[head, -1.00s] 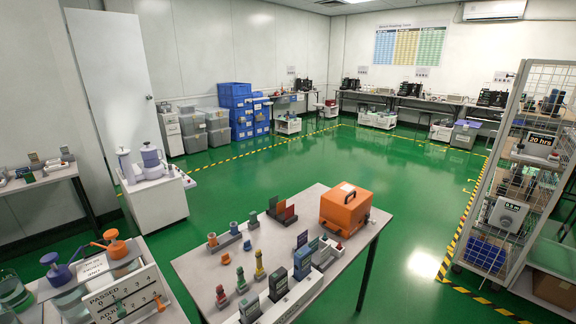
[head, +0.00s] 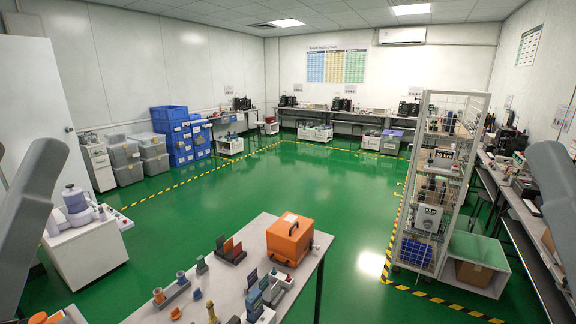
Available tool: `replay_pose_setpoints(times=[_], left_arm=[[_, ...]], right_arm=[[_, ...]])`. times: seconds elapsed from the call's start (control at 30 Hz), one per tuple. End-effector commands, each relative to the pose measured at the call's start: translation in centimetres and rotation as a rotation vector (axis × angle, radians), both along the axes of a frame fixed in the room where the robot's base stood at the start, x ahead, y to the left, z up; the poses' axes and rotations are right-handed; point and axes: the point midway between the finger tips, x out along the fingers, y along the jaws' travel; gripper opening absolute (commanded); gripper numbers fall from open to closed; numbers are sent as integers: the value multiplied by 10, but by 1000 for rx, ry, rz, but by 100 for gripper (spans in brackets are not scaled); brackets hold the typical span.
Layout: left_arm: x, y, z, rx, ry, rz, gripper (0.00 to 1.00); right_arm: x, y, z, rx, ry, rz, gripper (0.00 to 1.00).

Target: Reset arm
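A grey link of my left arm (head: 38,185) rises at the left edge of the head view. A grey link of my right arm (head: 556,195) shows at the right edge. Both grippers are out of the frame, so I cannot see their fingers or whether they hold anything.
A table (head: 232,262) below centre bears an orange case (head: 290,239) and several small handheld devices. A wire-mesh rack (head: 433,180) stands to the right. A white cart (head: 92,255) stands at the left. The green floor (head: 280,180) between them is clear.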

Motion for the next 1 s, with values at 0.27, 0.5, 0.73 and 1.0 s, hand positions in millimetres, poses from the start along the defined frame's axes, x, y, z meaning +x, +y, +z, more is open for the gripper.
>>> replay_pose_setpoints(times=[0.27,0.5,0.73,1.0], left_arm=[[1,1,155,1,2,6,56],[2,1,272,1,3,7,56],[2,1,333,1,4,7,56],[2,1,332,2,3,8,56]], right_arm=[[1,0,156,0,1,0,50],[1,0,273,0,1,0,50],[1,0,334,0,1,0,50],[1,0,333,0,2,0,50]])
